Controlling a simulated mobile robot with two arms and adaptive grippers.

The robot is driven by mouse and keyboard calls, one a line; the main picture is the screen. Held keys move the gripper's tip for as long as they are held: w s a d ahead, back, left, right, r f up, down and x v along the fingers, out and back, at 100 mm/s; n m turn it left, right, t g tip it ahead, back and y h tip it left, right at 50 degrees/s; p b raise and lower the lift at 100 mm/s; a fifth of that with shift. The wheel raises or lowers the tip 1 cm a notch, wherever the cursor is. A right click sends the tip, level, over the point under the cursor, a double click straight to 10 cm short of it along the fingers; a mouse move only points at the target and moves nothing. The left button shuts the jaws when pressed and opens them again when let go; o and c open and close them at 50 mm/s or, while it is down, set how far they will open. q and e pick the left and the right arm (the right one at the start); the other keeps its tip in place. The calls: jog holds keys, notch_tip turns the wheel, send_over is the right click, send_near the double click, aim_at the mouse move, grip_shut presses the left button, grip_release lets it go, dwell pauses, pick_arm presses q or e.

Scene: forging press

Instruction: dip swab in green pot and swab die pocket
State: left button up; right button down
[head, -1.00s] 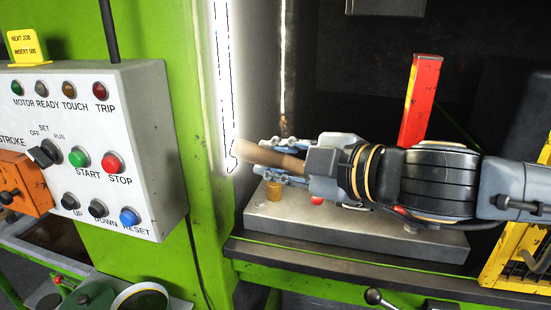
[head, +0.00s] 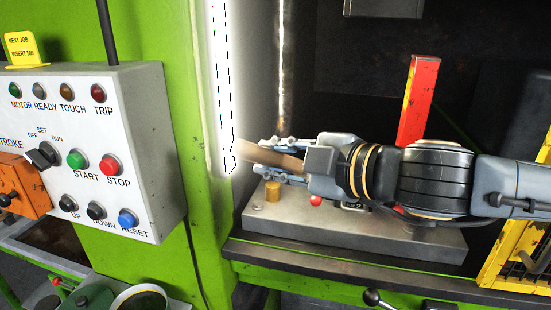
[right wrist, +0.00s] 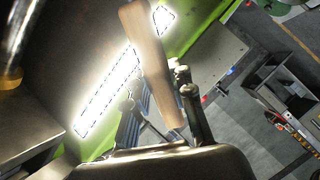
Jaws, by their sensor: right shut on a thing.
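My right gripper (head: 266,157) is shut on the wooden handle of the swab (head: 250,155), above the left end of the grey die block (head: 420,244). The handle lies nearly level and sticks out to the left. In the right wrist view the handle (right wrist: 140,36) crosses between the fingers (right wrist: 156,85). I cannot make out the swab's tip. The die pocket is not visible; my gripper and arm cover much of the block. Green pots stand at the bottom left: one with a red-tipped handle (head: 93,300), and an open one with dark content (head: 140,300). My left gripper is out of view.
A control panel (head: 110,150) is on the green press frame (head: 190,255) at left. A bright light strip (head: 222,90) runs down close to the handle's end. A brass pin (head: 272,191) stands on the block. A red-orange post (head: 417,100) rises behind my arm.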

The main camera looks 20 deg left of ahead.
jog(key=shift+s, duration=0.35)
jog(key=shift+w+r, duration=0.1)
jog(key=shift+w, duration=0.05)
jog(key=shift+w, duration=0.5)
jog(key=shift+p, duration=0.3)
jog(key=shift+r+p, duration=1.95)
jog(key=shift+r, duration=0.3)
jog(key=shift+s+a, duration=0.1)
jog(key=shift+s, duration=0.05)
jog(key=s+a+r+b, duration=0.2)
jog(key=s+a+b, duration=0.6)
jog(key=s, duration=0.8)
jog(key=a, duration=0.3)
jog(key=shift+s, duration=0.15)
